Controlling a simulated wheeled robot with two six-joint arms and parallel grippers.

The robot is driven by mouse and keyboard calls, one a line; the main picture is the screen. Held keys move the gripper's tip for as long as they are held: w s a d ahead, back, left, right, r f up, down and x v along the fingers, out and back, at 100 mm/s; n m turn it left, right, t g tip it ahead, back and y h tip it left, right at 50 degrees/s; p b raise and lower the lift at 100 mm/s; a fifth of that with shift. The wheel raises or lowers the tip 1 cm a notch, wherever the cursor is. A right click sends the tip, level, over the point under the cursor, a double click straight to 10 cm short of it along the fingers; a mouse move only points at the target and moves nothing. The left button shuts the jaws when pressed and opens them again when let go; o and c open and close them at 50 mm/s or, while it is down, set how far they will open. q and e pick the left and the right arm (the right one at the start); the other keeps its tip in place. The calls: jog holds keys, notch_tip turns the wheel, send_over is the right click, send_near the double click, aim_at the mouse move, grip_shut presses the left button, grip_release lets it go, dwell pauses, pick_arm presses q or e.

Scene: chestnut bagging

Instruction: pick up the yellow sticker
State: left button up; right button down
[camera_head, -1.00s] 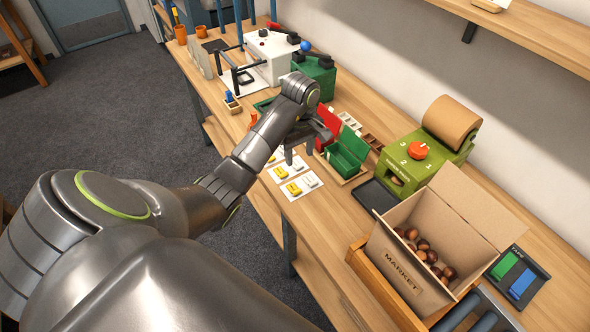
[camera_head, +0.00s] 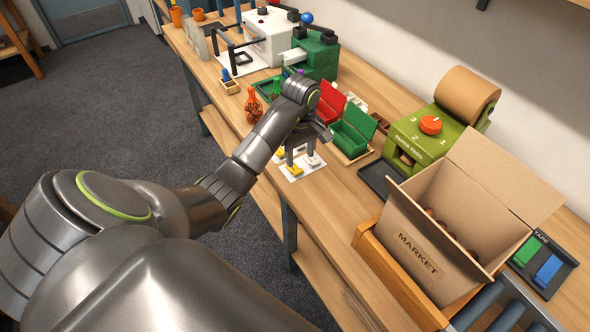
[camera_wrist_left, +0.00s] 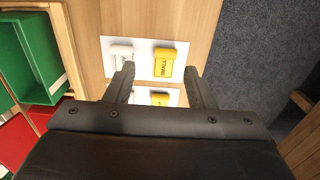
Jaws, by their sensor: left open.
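My left gripper (camera_head: 301,155) is open, its fingers pointing down over the sticker cards on the bench. In the left wrist view the gripper (camera_wrist_left: 162,82) has a finger on each side. A yellow sticker (camera_wrist_left: 164,62), lettered "SMALL", lies on a white card between and slightly beyond the fingertips. A second yellow sticker (camera_wrist_left: 160,98) is nearer the palm, partly hidden by the gripper. A white sticker (camera_wrist_left: 122,52) sits beside the first, close to the left finger. In the head view a yellow sticker (camera_head: 296,170) shows just below the fingers. Contact cannot be told.
An open green box (camera_head: 349,138) and a red one (camera_head: 331,104) stand right of the cards. A black tray (camera_head: 378,180), a green paper dispenser (camera_head: 420,135) and a cardboard market box (camera_head: 420,250) are further right. Net bags (camera_head: 254,104) stand behind the arm.

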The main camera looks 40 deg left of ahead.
aim_at(298, 173)
pick_arm(q)
jog(key=shift+s+a+f+b, duration=0.1)
jog(key=shift+s+f+b, duration=0.1)
jog(key=shift+f+b, duration=1)
jog(key=shift+s+a+f+b, duration=0.15)
jog(key=shift+f+b, duration=0.6)
jog(key=shift+f, duration=0.7)
jog(key=shift+d+r, duration=0.1)
jog(key=shift+c, duration=0.4)
grip_shut()
